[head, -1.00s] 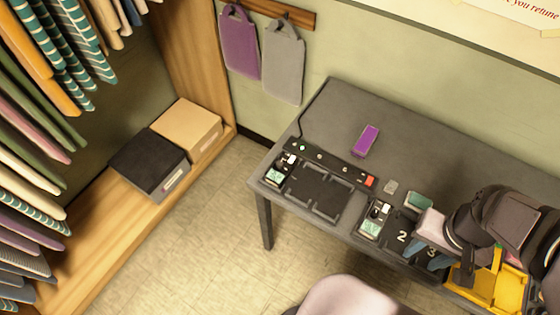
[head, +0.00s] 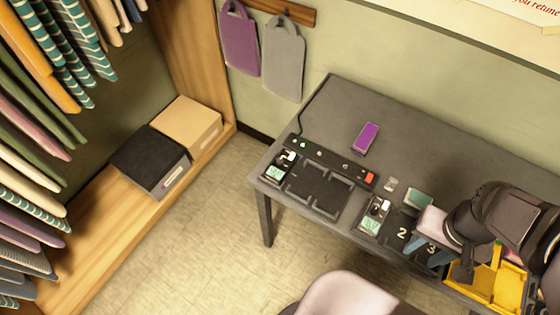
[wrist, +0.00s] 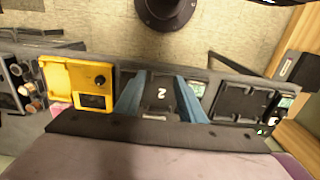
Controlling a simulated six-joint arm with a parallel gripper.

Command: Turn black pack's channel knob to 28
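Two small dark units with pale green screens lie on the desk in the head view, one at the far left (head: 279,168) and one near the middle (head: 374,217). Which one is the black pack, and any channel number, is too small to tell. In the wrist view a yellow unit (wrist: 58,82) has a dark round knob and a dark window on its right part; it shows at the right in the head view (head: 512,280). My gripper (wrist: 160,108) is open and empty, its blue fingers apart over the slot marked 2. The right finger partly covers a green-screened unit (wrist: 197,88).
A purple box (head: 366,139) lies on the grey desk (head: 420,135). A black strip (head: 330,158) with a red end and an empty dark tray (head: 318,190) lie at the desk's left. A pale chair (head: 355,295) stands in front. The back of the desk is mostly clear.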

